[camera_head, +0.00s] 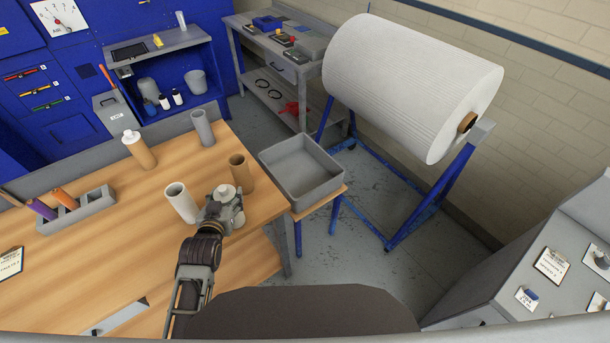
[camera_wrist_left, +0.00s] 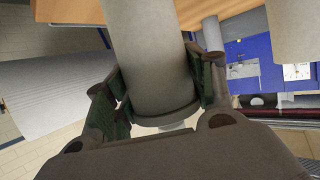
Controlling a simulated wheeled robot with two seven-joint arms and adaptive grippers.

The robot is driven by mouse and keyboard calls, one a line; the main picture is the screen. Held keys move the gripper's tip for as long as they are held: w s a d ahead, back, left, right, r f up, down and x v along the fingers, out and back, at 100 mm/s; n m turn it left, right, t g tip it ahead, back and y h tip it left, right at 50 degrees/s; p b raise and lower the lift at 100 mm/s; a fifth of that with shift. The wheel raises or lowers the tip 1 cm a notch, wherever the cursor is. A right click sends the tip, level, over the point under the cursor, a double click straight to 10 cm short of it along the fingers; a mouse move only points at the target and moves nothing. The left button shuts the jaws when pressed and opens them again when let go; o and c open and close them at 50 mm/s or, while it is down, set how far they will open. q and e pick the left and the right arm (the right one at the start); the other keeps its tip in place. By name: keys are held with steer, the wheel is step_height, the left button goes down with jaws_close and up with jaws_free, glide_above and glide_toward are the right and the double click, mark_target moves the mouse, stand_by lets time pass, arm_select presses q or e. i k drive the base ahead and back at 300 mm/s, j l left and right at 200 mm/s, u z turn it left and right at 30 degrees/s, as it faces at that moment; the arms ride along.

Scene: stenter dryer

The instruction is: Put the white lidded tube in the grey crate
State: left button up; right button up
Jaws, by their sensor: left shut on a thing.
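The white lidded tube (camera_head: 224,191) stands about upright at the right part of the wooden table, its pale lid showing in the head view. My left gripper (camera_head: 225,212) is shut around it, just below the lid. In the left wrist view the pale tube (camera_wrist_left: 150,50) fills the space between the two fingers (camera_wrist_left: 160,88). Its far end is cut off there, so I cannot tell if it touches the table. The grey crate (camera_head: 268,163) is empty and sits on a small stand right of the table. My right gripper is not in view.
An open white tube (camera_head: 180,203) and a brown tube (camera_head: 241,173) stand close beside the gripper. A brown tube with a white lid (camera_head: 139,150) and a grey tube (camera_head: 203,128) stand farther back. A large white roll (camera_head: 410,85) stands behind the crate.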

mark_target(288, 179)
steer(key=i+l, duration=0.35)
steer(key=l, duration=0.15)
steer(key=i+l, duration=0.35)
steer(key=l, duration=0.2)
